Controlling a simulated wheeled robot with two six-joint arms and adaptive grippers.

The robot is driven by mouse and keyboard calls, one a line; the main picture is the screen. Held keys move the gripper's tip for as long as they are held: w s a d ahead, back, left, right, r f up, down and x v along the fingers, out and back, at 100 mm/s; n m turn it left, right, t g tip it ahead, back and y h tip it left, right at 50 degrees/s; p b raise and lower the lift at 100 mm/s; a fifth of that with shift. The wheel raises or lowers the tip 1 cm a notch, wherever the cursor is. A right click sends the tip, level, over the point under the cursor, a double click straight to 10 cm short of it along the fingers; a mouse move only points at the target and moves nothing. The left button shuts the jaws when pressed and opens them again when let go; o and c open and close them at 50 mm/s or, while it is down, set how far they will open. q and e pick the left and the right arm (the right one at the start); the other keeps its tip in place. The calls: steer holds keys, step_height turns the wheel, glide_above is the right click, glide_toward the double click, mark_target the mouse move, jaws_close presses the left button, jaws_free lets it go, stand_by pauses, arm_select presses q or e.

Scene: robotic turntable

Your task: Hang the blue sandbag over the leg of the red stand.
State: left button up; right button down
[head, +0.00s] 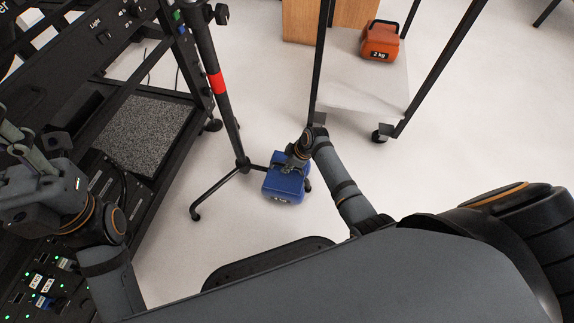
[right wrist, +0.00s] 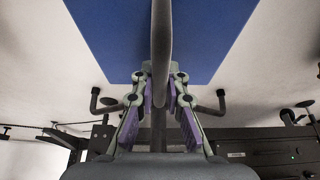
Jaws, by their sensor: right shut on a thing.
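The blue sandbag (head: 284,187) is low at the base of the stand, just right of its post. My right gripper (head: 297,153) is shut on the sandbag's handle; in the right wrist view the bag (right wrist: 205,35) and the handle (right wrist: 161,45) lie ahead of the fingers (right wrist: 161,88). The red stand (head: 216,82) is a black post with a red band and splayed legs. One leg (head: 218,187) reaches left; another passes behind the bag, its foot showing at right. I cannot tell whether the bag touches that leg.
A black equipment rack (head: 150,65) stands on the left, close to the stand. A wheeled cart (head: 362,88) at the upper right carries an orange 2 kg sandbag (head: 380,42). The pale floor between the stand and the cart is mostly clear.

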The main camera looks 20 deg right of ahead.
steer(key=shift+f, duration=0.35)
stand_by(0.5)
steer(key=c, duration=1.3)
jaws_free()
steer(key=shift+f, duration=0.1)
steer(key=shift+s+f, duration=0.15)
steer(key=shift+s, duration=0.05)
steer(key=v, duration=1.2)
steer(key=shift+w, duration=0.15)
